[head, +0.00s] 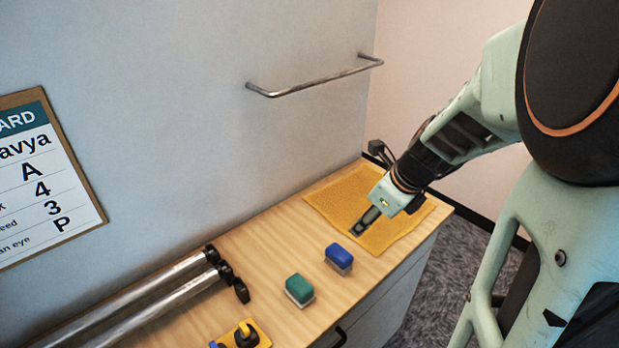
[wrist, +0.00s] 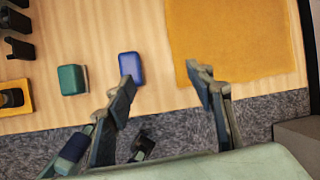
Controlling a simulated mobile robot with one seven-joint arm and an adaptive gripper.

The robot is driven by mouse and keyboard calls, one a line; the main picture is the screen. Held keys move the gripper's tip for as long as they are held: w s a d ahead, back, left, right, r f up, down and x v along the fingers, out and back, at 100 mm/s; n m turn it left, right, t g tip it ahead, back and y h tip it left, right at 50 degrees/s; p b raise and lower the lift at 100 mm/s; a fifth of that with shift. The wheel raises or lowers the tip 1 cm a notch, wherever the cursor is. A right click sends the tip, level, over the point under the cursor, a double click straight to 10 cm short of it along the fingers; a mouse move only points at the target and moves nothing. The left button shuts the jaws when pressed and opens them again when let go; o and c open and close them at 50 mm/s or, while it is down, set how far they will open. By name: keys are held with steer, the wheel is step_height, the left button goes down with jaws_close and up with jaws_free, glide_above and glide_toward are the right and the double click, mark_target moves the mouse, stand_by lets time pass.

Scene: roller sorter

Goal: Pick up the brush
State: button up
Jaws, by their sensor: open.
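Two small blocks with pale undersides, brush-like in shape, stand on the wooden counter. One is blue (head: 339,258) and the other is green (head: 299,290); I cannot tell for certain which is the brush. In the wrist view the blue block (wrist: 131,68) lies just beyond my left fingertip, and the green block (wrist: 71,80) is farther left. My gripper (head: 366,221) is open and empty, pointing down over the yellow cloth, to the right of and behind the blue block. In the wrist view the spread fingers of my gripper (wrist: 163,88) show, with nothing between them.
The yellow cloth (head: 405,232) lies flat at the counter's far end. Metal rollers (head: 160,308) with black end fittings lie along the wall side. A yellow piece with a black knob (head: 246,336) sits at the near edge. A metal rail (head: 315,81) is on the wall.

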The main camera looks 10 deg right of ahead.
mark_target(341, 253)
steer(key=shift+m+g+y, duration=0.4)
steer(key=shift+m+g, duration=0.1)
steer(key=shift+m, duration=0.2)
steer(key=a+f, duration=0.1)
steer(key=f, duration=0.1)
steer(key=s+a+f, duration=0.1)
steer(key=f, duration=0.1)
steer(key=a+f+b, duration=0.1)
steer(key=a+f, duration=0.1)
steer(key=f, duration=0.1)
steer(key=shift+s, duration=0.4)
steer(key=shift+a+b+x, duration=0.15)
steer(key=shift+b+x, duration=0.2)
steer(key=shift+x, duration=1.15)
steer(key=shift+a+b+x, duration=0.15)
steer(key=shift+b+x, duration=0.15)
steer(key=shift+x, duration=1.15)
steer(key=shift+w+r, duration=0.1)
steer(key=shift+c, duration=0.2)
steer(key=c, duration=1.3)
